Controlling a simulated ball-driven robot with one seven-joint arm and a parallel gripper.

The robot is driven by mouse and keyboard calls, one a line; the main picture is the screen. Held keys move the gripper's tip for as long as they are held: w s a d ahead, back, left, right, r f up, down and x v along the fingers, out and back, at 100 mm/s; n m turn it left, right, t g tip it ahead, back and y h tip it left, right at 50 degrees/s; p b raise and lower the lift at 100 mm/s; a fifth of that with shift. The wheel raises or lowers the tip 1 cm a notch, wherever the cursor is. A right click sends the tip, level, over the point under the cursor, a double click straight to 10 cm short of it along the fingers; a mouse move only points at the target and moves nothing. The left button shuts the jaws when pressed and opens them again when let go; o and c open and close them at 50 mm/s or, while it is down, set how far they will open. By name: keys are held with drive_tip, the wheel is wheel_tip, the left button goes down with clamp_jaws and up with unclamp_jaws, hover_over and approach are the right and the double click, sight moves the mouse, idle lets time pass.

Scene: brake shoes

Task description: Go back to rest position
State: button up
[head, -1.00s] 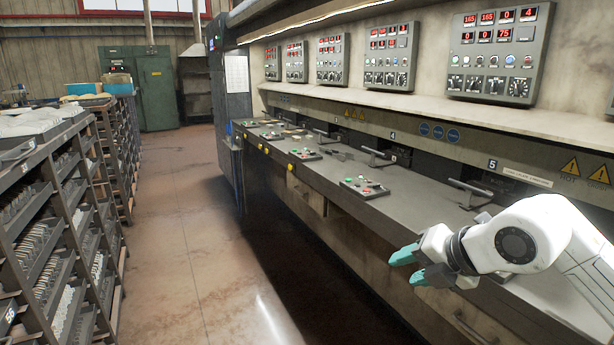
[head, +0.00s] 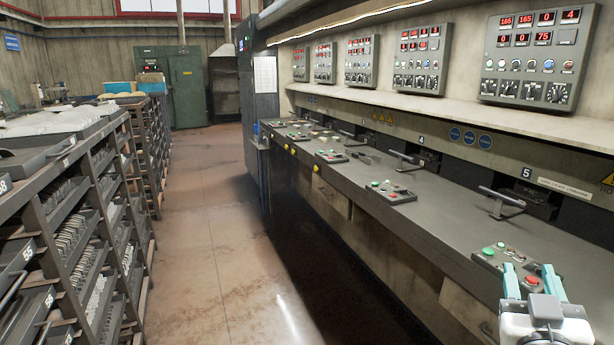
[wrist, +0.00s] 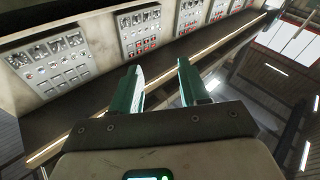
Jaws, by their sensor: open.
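My gripper (head: 533,282) is at the lower right of the head view, over the front edge of the grey workbench (head: 440,213). Its two teal fingers point up in the picture and stand apart with nothing between them. In the wrist view the open fingers (wrist: 165,88) are also empty. Behind them there, tilted, are the control panels (wrist: 140,30) and the ceiling. Most of my arm is out of the head view.
A button box (head: 515,266) with green and red buttons sits on the bench just behind my fingers. A handle (head: 502,197) stands farther back. Shelving racks (head: 75,210) line the left side. The floor aisle (head: 215,230) between is clear.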

drive_tip(key=s+f+g+y, duration=0.2)
drive_tip(key=s+f+g, duration=0.25)
drive_tip(key=f, duration=0.65)
drive_tip(key=s+f+g+y, duration=0.1)
drive_tip(key=s+f+g, duration=0.35)
drive_tip(key=f, duration=0.65)
drive_tip(key=s+a+f+n+g+y, duration=0.1)
drive_tip(key=s+a+f+g+y, duration=0.1)
drive_tip(key=s+f, duration=0.5)
drive_tip(key=s+a+f+g+y, duration=0.3)
drive_tip(key=s+f+g, duration=0.3)
drive_tip(key=s, duration=0.9)
drive_tip(key=shift+a+f+n, duration=0.4)
drive_tip(key=shift+a+f, duration=0.05)
drive_tip(key=shift+f, duration=0.1)
